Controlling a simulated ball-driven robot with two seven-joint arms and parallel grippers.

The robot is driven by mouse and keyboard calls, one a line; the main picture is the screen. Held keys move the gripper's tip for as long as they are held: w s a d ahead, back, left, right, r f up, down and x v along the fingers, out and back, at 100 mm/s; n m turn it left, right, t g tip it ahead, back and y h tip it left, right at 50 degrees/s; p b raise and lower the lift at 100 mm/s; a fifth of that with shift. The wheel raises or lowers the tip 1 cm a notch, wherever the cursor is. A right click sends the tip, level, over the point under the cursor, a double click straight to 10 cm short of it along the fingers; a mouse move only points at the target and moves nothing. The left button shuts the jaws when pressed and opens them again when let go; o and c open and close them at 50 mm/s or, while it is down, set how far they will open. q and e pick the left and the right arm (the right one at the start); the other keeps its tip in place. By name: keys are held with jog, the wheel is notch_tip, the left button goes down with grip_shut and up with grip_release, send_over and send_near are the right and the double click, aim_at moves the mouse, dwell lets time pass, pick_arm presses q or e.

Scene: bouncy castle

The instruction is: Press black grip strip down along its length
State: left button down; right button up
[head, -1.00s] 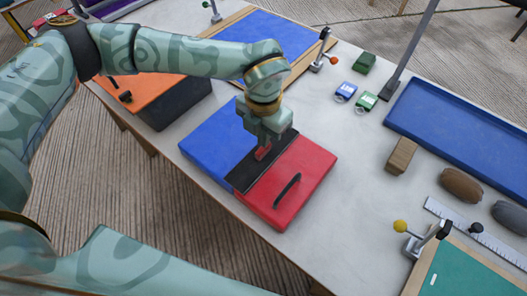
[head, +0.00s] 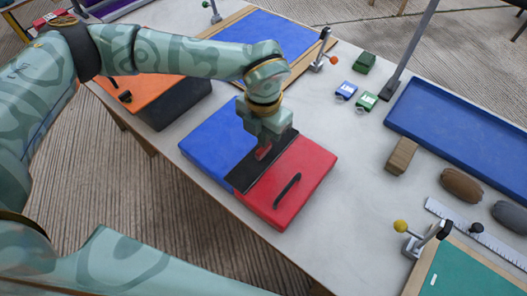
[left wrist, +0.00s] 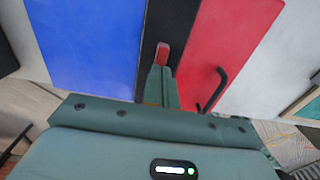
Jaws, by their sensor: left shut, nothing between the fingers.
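The black grip strip (head: 242,176) lies flat between a blue panel (head: 215,138) and a red panel (head: 303,168) on the table. The strip also shows in the left wrist view (left wrist: 168,22), running away from me between blue and red. My left gripper (head: 263,153) is shut and empty, its red fingertips pointing down at the strip near the middle of its length. In the left wrist view the fingertips (left wrist: 162,55) lie over the strip; whether they touch it I cannot tell. The gripper hides part of the strip. My right gripper is out of view.
A black handle (head: 287,190) stands up from the red panel, close to the strip. An orange-topped box (head: 150,95) is at the left, and a blue board (head: 262,42) lies behind. A wooden block (head: 401,156) and blue tray (head: 460,120) are at the right.

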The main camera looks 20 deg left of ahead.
pick_arm(q)
jog(key=shift+f, duration=0.7)
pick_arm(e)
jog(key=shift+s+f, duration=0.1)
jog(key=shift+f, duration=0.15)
pick_arm(q)
jog(key=shift+r, duration=0.1)
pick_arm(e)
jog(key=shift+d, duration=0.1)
